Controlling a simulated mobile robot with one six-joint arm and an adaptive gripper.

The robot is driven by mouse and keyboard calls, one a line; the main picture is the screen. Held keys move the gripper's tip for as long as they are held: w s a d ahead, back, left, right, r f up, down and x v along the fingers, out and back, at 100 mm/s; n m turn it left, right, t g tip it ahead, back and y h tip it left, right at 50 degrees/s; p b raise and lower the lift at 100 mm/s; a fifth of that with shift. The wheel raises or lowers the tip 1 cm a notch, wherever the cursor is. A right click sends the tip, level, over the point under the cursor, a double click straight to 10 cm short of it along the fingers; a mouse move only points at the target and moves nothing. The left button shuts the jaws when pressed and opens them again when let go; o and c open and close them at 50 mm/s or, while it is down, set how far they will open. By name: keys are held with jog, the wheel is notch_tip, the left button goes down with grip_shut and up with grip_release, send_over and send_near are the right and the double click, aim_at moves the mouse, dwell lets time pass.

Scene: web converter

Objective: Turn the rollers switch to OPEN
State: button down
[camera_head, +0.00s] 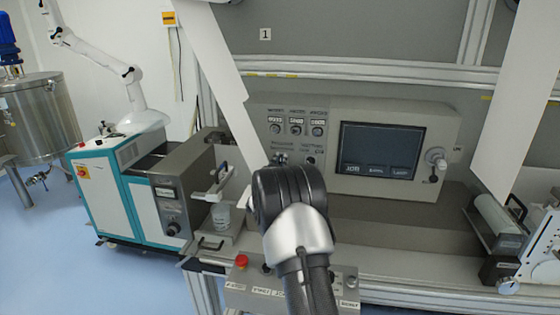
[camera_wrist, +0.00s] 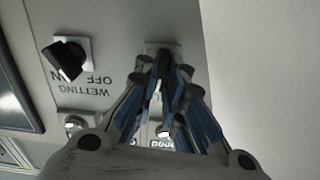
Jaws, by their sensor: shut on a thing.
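The rollers switch (camera_wrist: 158,47) is at the top middle of the wrist view. Its light plate shows just beyond my fingertips, and its knob is mostly hidden between them. My gripper (camera_wrist: 160,70) is shut on this switch, one finger on each side. Which way the knob points cannot be told. In the head view my gripper (camera_head: 281,159) reaches the control panel (camera_head: 262,125) left of the screen, largely hidden behind my own wrist. The switch's label cannot be read.
The black wetting switch (camera_wrist: 67,60), labelled upside down, sits close beside my gripper in the wrist view. The screen (camera_head: 380,150) is to the right. A white panel (camera_head: 215,60) hangs at the left. A red button (camera_head: 241,261) is on a lower box.

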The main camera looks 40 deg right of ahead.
jog(key=shift+w+a+n+p, duration=0.1)
jog(key=shift+n+p, duration=0.65)
jog(key=shift+n, duration=1.1)
jog(key=shift+w+n+p, duration=0.1)
jog(key=shift+n+p, duration=0.6)
jog(key=shift+n, duration=1.15)
jog(key=c, duration=1.7)
grip_release()
jog(key=shift+s, duration=0.1)
jog(key=v, duration=1.2)
